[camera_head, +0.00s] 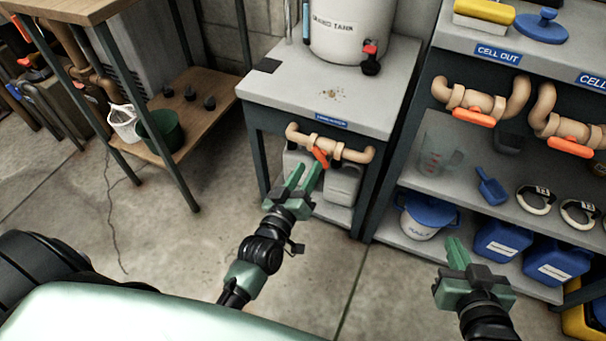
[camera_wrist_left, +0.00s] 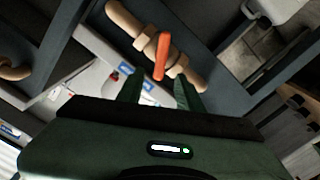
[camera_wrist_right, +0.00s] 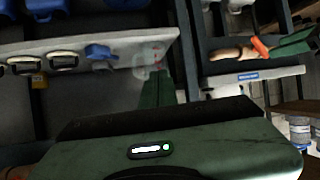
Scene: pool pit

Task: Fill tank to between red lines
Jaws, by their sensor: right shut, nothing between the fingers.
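The white tank (camera_head: 345,32) stands on a grey-topped bench, its top cut off; no red lines can be made out. A thin upright tube (camera_head: 305,22) is beside it, and a red-and-black tap (camera_head: 370,58) is low on its front. Below the bench top runs a tan pipe (camera_head: 352,153) with an orange valve handle (camera_head: 321,158). My left gripper (camera_head: 304,172) is open just in front of this handle. In the left wrist view the handle (camera_wrist_left: 161,58) lies just beyond and between the fingertips. My right gripper (camera_head: 454,247) is shut and empty, in front of the right shelf.
The right shelf unit (camera_head: 480,140) has more tan pipes with orange handles (camera_head: 473,117), a clear jug (camera_head: 440,158), a blue scoop (camera_head: 490,187), a blue-lidded bucket (camera_head: 427,215) and blue canisters (camera_head: 500,238). A wooden table (camera_head: 195,125) stands left. Floor between is clear.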

